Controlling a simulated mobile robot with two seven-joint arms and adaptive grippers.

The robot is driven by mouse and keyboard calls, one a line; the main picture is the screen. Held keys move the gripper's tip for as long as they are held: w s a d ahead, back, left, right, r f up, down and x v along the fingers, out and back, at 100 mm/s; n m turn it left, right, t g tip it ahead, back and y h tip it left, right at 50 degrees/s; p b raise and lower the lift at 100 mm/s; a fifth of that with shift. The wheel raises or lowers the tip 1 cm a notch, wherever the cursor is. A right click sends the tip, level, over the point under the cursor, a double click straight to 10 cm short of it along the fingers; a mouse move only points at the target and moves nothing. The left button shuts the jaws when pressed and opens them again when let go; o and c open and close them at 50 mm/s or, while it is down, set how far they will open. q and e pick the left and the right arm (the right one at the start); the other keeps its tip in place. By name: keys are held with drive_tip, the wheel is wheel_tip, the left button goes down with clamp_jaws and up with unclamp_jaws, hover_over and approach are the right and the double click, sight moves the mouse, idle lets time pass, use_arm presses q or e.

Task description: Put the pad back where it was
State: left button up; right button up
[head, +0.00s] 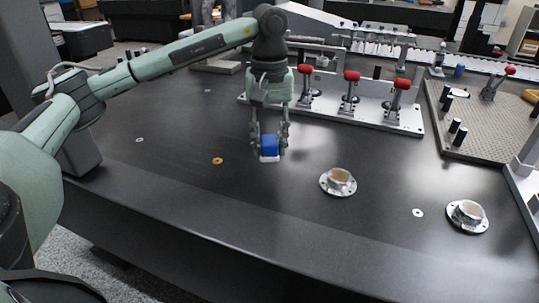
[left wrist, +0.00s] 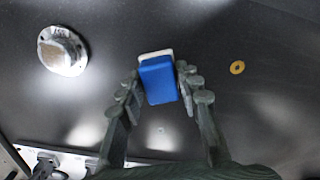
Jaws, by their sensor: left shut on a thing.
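The pad (head: 269,147) is a small block with a blue body and a white layer at its lower end. My left gripper (head: 269,140) is shut on it, one finger on each side, over the dark table (head: 180,185). In the left wrist view the pad (left wrist: 159,81) sits between the fingertips of the left gripper (left wrist: 160,85), its white end pointing away from the palm. I cannot tell whether the pad touches the table. My right gripper is in neither view.
Two round metal flanged parts stand on the table, one right of the pad (head: 338,182) and one farther right (head: 467,216). A plate with red-handled clamps (head: 350,112) is behind. A brass ring (head: 217,161) lies to the left. The front left tabletop is clear.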

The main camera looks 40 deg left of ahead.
sight(270, 170)
use_arm(q)
drive_tip(key=shift+w+a+f, duration=0.3)
drive_tip(key=shift+w+f, duration=0.05)
drive_tip(key=shift+f, duration=1.95)
drive_tip(key=shift+f, duration=0.1)
drive_tip(key=o, duration=1.1)
wheel_tip(270, 170, up, 12)
drive_tip(key=shift+r, duration=0.15)
